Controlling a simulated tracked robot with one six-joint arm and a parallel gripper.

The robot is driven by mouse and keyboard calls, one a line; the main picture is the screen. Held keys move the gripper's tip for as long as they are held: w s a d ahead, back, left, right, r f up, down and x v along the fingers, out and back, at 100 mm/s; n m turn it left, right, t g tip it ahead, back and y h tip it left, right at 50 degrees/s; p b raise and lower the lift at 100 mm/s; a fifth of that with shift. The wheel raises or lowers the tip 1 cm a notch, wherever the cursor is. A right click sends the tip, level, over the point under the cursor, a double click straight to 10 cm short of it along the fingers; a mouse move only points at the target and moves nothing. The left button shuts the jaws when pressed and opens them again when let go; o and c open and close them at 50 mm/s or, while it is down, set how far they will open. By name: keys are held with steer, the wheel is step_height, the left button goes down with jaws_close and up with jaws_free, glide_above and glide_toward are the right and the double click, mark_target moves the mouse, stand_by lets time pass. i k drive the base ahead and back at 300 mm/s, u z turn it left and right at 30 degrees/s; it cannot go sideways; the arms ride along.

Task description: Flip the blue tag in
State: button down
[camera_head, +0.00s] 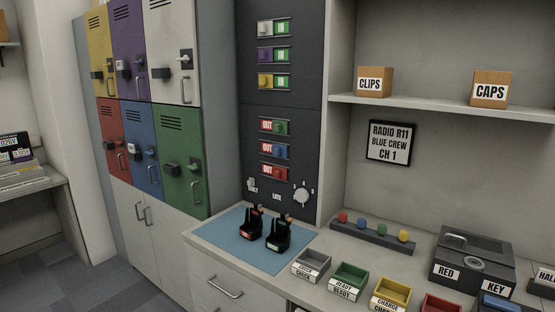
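The blue tag (282,152) is a small blue slider on the dark tag panel (297,122). It sits at the right of its slot, and a red OUT label (267,149) shows to its left. It is the middle one of the lower three tags, between the green tag (281,128) above and the red tag (281,175) below, which also show OUT. The upper white tag (264,29), purple tag (265,55) and yellow tag (265,80) sit at the left with green IN labels. My gripper is not in view.
Coloured lockers (147,150) stand left of the panel. Below it, a blue mat (222,232) on the counter holds two black radios (278,232). A white dial (300,195) is low on the panel. Small bins and a dark key box (473,258) fill the counter's right.

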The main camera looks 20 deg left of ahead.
mark_target(279, 150)
steer(key=k, duration=1.2)
steer(key=u, duration=0.55)
steer(key=i, duration=0.85)
steer(key=u, duration=1.1)
steer(key=i, duration=1.8)
steer(key=z, duration=0.1)
